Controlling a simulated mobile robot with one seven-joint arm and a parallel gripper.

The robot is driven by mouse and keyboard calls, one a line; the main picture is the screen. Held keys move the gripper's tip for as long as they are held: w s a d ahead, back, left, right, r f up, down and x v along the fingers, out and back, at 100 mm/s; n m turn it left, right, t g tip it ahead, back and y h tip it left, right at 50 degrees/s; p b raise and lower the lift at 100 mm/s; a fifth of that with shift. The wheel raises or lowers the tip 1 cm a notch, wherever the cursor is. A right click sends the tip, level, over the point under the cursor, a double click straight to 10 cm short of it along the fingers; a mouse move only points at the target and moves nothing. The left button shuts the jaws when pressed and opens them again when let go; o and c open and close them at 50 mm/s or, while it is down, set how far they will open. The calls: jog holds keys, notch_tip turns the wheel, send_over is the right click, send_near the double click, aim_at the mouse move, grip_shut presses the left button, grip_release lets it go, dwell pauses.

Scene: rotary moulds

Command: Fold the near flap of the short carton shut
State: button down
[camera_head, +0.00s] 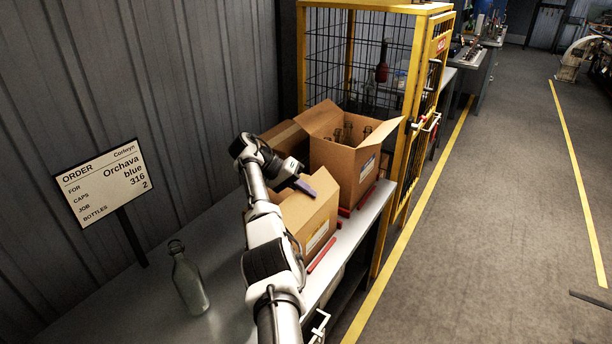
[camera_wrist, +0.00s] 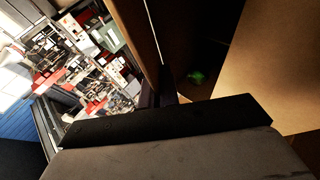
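The short carton (camera_head: 318,229) stands on the bench in front of a taller carton. It is brown, with a pale label on its right side. My gripper (camera_head: 304,188) is over its top, and my arm hides its left part. A raised cardboard panel shows beside the gripper, but I cannot tell which flap it is. A broad cardboard panel (camera_wrist: 275,70) is at the right, beside a dark opening with a small green spot.
The tall carton (camera_head: 335,160) has open flaps and holds bottles. Another carton (camera_head: 284,136) is behind my wrist. A clear bottle (camera_head: 188,279) and an order sign (camera_head: 104,182) stand at the left. A yellow-framed cage (camera_head: 401,120) is behind. The bench front (camera_head: 110,310) is mostly bare.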

jog(key=shift+w+a+f+p, duration=0.1)
jog(key=shift+p, duration=0.25)
jog(key=shift+f+h, duration=0.1)
jog(key=shift+h, duration=0.2)
jog(key=c, duration=1.6)
grip_release()
jog(key=shift+c, duration=0.2)
notch_tip(320, 180, up, 20)
jog(key=p, duration=0.2)
